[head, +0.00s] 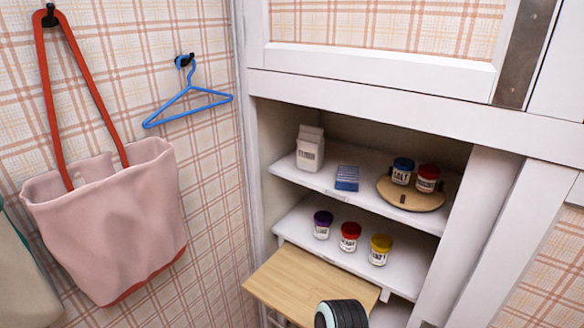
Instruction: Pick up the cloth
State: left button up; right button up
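No thing that I can clearly name as a cloth shows in the head view. A small blue flat item with pale marks (347,178) lies on the upper shelf (325,179); I cannot tell whether it is a folded cloth or a packet. Neither of my grippers shows in this view. A dark ribbed round part with a pale green edge shows at the bottom middle and may be part of my own arm.
A white carton (310,149) and a round wooden board (411,199) with two jars share the upper shelf. Three jars stand below, above a wooden board (310,284) jutting out. A pink bag (112,221) and blue hanger (188,94) hang on the left wall.

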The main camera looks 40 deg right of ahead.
aim_at(348, 178)
jog(key=z, duration=1.65)
